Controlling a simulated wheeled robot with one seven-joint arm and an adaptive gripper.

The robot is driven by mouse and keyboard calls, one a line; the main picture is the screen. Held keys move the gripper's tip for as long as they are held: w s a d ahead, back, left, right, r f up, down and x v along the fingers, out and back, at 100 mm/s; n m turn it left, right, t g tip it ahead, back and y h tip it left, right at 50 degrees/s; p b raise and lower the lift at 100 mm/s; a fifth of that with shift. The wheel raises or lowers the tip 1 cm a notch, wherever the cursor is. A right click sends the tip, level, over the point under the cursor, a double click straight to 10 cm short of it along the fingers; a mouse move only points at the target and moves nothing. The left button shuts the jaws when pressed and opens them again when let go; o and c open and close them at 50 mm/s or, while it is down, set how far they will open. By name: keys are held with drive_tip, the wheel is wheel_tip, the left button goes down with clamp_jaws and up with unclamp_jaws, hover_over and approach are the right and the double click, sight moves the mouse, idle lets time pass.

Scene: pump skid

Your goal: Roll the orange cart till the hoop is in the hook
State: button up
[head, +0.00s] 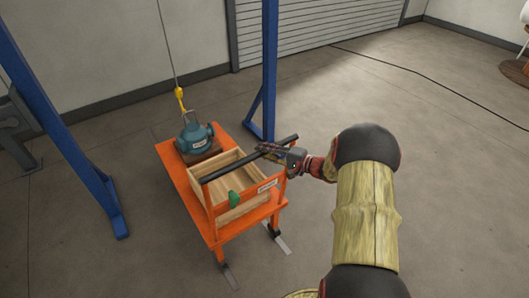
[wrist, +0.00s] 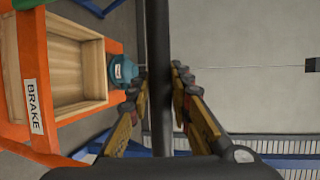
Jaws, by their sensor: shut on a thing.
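The orange cart (head: 243,222) stands on the floor with a teal pump (head: 194,138) on its far end. A grey hoop (head: 190,116) tops the pump. A yellow hook (head: 180,97) hangs on a cable just above and beside the hoop in the head view; I cannot tell whether they touch. My gripper (head: 268,151) is shut on the cart's black push bar (head: 225,170), right of its middle. In the wrist view the bar (wrist: 160,50) runs between the fingers (wrist: 158,92), and the teal pump (wrist: 123,70) shows beyond.
A wooden box (head: 244,203) sits on the cart, with a green lever (head: 235,199) at its near side and a label reading BRAKE (wrist: 33,105). Blue posts (head: 269,70) stand either side of the cart's far end.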

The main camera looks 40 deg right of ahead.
clamp_jaws()
drive_tip(key=w+b, duration=0.6)
drive_tip(key=w, duration=0.6)
drive_tip(key=shift+w, duration=0.4)
drive_tip(key=o, duration=0.8)
unclamp_jaws()
drive_tip(key=shift+c, duration=0.2)
drive_tip(key=shift+d, duration=0.1)
